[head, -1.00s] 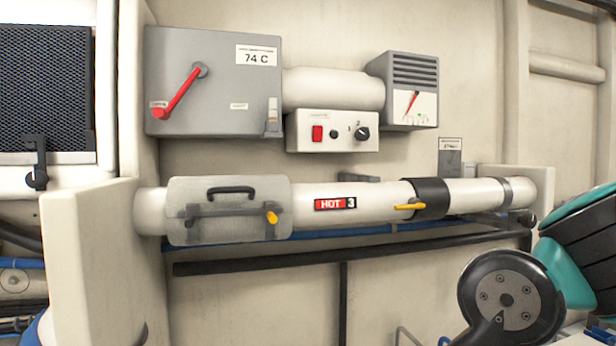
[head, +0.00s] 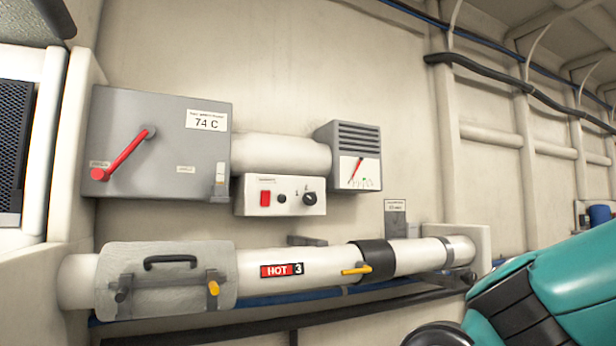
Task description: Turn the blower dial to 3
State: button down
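The blower dial is most likely the small black knob (head: 310,198) at the right of a white control panel (head: 281,209) on the wall. Small marks stand above the knob; they are too small to read surely, and I cannot tell its exact setting. My gripper is not in view; only teal and black parts of my arm show at the lower right, well apart from the panel.
A grey box (head: 160,150) with a red lever and "74 C" label is above left. A gauge box (head: 350,158) is at the panel's right. Below runs a white pipe (head: 325,265) marked "HOT 3", with a yellow handle (head: 356,270) and a latched cover (head: 165,262).

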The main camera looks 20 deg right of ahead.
aim_at(309, 199)
jog(key=u, duration=0.45)
jog(key=k, duration=1.15)
jog(key=z, duration=0.65)
jog(key=i, duration=1.5)
jog(key=u, duration=0.3)
